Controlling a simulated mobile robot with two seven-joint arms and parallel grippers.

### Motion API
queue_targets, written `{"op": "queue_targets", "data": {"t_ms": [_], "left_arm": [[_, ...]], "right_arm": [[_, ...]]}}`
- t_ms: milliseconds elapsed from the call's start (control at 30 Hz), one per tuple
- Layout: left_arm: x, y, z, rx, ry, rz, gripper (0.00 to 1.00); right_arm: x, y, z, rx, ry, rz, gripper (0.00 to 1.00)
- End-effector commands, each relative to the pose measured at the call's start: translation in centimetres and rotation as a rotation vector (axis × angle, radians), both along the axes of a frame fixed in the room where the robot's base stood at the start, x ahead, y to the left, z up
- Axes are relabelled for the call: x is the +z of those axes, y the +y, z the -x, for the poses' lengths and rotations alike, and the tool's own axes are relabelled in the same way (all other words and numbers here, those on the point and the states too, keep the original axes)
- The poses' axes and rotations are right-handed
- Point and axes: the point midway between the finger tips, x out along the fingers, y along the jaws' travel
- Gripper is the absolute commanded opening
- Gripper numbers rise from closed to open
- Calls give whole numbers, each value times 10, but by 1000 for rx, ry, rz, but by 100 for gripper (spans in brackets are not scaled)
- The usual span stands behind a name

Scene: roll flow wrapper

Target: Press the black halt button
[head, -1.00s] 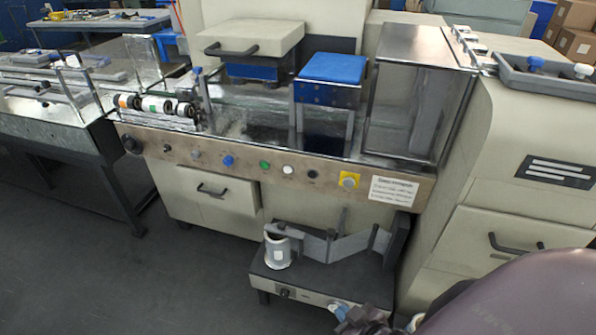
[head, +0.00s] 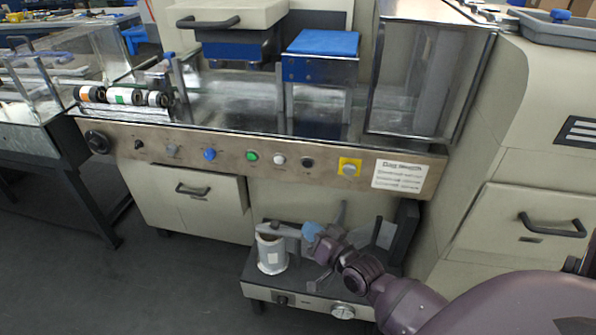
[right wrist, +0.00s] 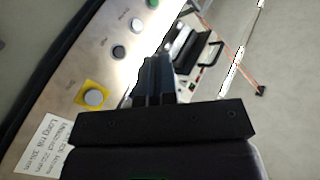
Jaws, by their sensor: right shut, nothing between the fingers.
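The black button (head: 307,162) sits on the metal control panel (head: 225,165), between a white button (head: 279,159) and a grey button on a yellow plate (head: 349,167). The right wrist view also shows the black button (right wrist: 119,52), left of and above my fingertips and apart from them. My right gripper (head: 312,232) is below the panel, in front of the low bench unit; its fingers are small in the head view. In the right wrist view the gripper (right wrist: 155,80) has its dark fingers together with nothing between them. My left gripper is not in view.
A green button (head: 252,156), a blue button (head: 210,154) and a black knob (head: 97,142) are further left on the panel. A white label (head: 402,176) is at its right.

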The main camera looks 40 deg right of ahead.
Motion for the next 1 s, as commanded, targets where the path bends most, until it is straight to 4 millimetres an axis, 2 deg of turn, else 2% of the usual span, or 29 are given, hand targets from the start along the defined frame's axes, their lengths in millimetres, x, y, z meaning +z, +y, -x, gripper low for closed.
{"op": "queue_targets", "data": {"t_ms": [33,200,400,533,1000], "left_arm": [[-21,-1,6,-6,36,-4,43],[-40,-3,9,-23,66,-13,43],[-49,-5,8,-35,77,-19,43],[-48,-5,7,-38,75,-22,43],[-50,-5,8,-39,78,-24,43]], "right_arm": [[-19,-7,-17,-11,-18,-56,0],[-18,-29,-71,-49,-148,-254,0],[-9,-46,-107,-76,-255,-399,0],[-4,-51,-115,-81,-285,-436,0],[-2,-54,-119,-80,-289,-437,0]]}}
